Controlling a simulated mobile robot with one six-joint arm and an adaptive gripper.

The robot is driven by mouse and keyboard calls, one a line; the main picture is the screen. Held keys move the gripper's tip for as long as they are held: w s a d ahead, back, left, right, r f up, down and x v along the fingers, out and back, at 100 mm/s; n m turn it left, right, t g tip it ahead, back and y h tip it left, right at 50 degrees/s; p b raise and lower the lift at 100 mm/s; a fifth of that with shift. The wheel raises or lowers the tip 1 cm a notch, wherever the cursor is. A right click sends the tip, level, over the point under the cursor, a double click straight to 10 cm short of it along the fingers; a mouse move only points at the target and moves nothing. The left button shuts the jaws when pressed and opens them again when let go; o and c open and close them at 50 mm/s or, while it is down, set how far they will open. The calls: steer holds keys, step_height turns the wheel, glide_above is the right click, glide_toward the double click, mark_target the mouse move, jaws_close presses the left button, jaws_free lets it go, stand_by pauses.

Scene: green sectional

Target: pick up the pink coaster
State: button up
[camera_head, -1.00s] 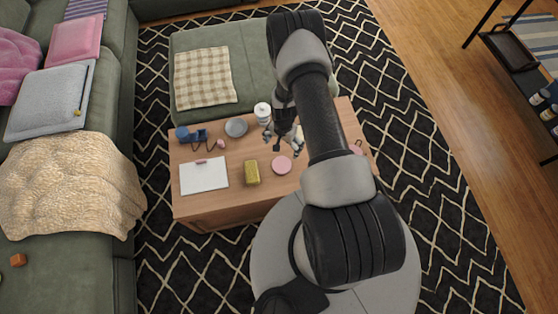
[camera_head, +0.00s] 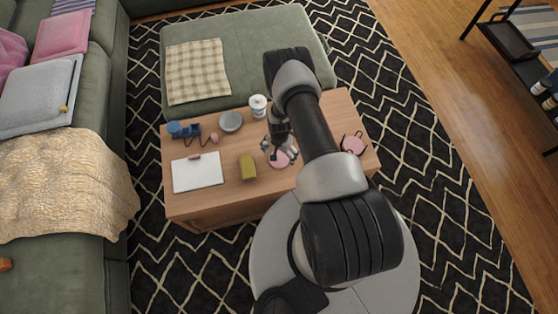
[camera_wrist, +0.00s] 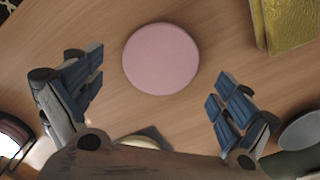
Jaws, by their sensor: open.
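The pink coaster (camera_wrist: 161,59) is a flat round disc lying on the wooden table. In the wrist view it sits between and just beyond the two open fingers of my gripper (camera_wrist: 153,100), with nothing held. In the head view the coaster (camera_head: 280,161) is partly covered by my gripper (camera_head: 280,153), which hangs above it. The exact height between fingers and coaster cannot be told.
A yellow block (camera_head: 248,168) lies just left of the coaster, and a white clipboard (camera_head: 198,173) farther left. A grey bowl (camera_head: 231,121) and a white jar (camera_head: 258,106) stand behind. A pink round item (camera_head: 353,144) is at the table's right.

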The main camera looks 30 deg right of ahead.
step_height(320, 180, down, 2)
steer(key=shift+r, duration=0.1)
steer(key=c, duration=1.2)
